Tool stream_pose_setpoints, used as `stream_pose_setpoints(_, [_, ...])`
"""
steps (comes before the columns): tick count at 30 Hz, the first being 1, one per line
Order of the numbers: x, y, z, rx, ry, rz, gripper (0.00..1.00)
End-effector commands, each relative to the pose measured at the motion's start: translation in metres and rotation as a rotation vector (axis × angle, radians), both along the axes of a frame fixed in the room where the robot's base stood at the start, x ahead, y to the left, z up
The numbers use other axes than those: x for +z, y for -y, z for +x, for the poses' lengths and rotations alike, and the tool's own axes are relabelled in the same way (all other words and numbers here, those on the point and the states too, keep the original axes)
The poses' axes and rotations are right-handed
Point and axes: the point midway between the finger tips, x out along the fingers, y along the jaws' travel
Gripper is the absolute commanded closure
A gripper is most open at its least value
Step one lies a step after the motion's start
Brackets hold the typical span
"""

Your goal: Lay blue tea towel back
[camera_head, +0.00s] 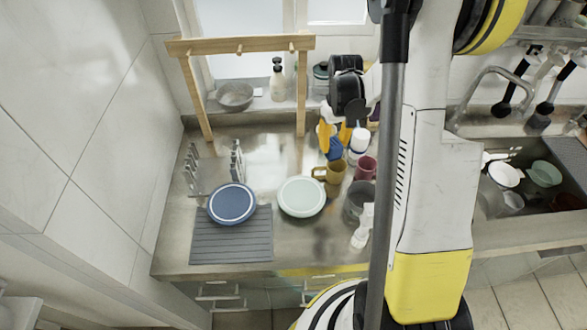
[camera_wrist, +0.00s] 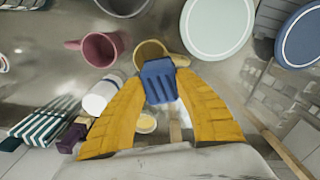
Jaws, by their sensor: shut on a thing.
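My gripper (camera_wrist: 158,72), with yellow fingers, is shut on the blue tea towel (camera_wrist: 157,86), a small bunched blue piece with ridges or folds between the fingertips. In the head view my gripper (camera_head: 335,143) points down over the back of the counter, with the towel (camera_head: 335,152) at its tips. The towel is close above or beside a mustard mug (camera_head: 331,176); I cannot tell whether they touch.
A wooden peg frame (camera_head: 240,46) stands at the back left. A blue plate (camera_head: 232,204), a pale green plate (camera_head: 302,197), a red mug (camera_head: 365,168) and a white bottle (camera_head: 363,226) are nearby. A green-striped thing (camera_wrist: 42,122) shows in the wrist view.

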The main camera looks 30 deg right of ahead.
Motion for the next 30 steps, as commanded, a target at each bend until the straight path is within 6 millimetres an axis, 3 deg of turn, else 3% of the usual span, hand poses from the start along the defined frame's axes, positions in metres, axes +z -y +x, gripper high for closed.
stream_pose_setpoints(8, [-0.01, -0.011, 0.01, 0.003, 0.0, 0.0, 1.0])
stream_pose_setpoints(22, [-0.074, -0.089, 0.079, 0.004, 0.0, 0.0, 1.0])
stream_pose_setpoints(25, [-0.092, -0.088, 0.078, 0.0, 0.0, 0.0, 1.0])
stream_pose_setpoints(30, [-0.105, -0.088, 0.078, 0.0, 0.0, 0.0, 1.0])
